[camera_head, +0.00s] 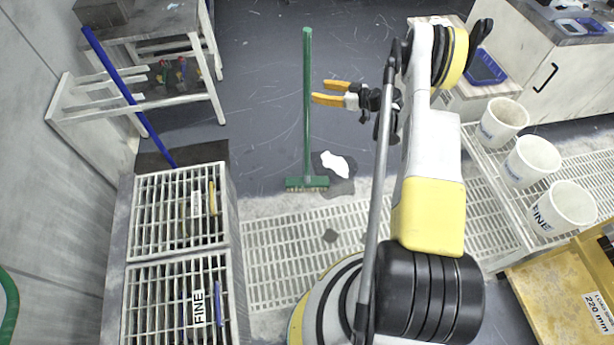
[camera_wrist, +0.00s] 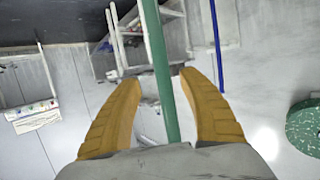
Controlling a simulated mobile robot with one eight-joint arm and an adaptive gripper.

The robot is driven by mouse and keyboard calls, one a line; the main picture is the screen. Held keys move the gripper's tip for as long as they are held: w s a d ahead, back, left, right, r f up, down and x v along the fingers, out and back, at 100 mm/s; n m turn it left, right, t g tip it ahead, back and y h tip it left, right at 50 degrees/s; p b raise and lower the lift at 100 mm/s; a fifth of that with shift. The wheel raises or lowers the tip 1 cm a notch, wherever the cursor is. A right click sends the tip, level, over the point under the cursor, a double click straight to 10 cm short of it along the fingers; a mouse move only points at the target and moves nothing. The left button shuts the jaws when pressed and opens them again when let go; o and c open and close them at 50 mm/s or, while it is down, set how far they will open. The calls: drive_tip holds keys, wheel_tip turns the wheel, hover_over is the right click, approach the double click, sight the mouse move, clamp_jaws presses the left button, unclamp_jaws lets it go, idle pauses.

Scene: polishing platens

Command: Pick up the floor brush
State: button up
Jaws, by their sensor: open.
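The floor brush (camera_head: 308,110) has a long green handle and a green head with pale bristles. In the head view it stands with its head (camera_head: 307,183) down on the floor, left of my gripper (camera_head: 325,92). The gripper's two yellow fingers are open and point left at the upper half of the handle. In the wrist view the green handle (camera_wrist: 160,65) runs between the two spread fingers of my gripper (camera_wrist: 158,82). Whether either finger touches the handle cannot be told. The brush head is out of the wrist view.
A blue pole (camera_head: 128,95) leans by a pale bench (camera_head: 140,103) at left. Slatted racks (camera_head: 180,167) stand at lower left. White buckets (camera_head: 531,160) stand on a grated shelf at right. A white scrap (camera_head: 335,163) lies by the brush head. The floor behind the brush is clear.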

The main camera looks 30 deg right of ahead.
sight(307, 87)
drive_tip(key=b+x, duration=0.1)
drive_tip(key=x, duration=0.1)
drive_tip(key=b+x, duration=0.1)
drive_tip(key=x, duration=0.3)
drive_tip(key=shift+w+a+r+b, duration=0.2)
drive_tip(key=shift+r+b, duration=0.1)
drive_tip(key=shift+b, duration=0.1)
drive_tip(key=shift+r, duration=0.1)
clamp_jaws()
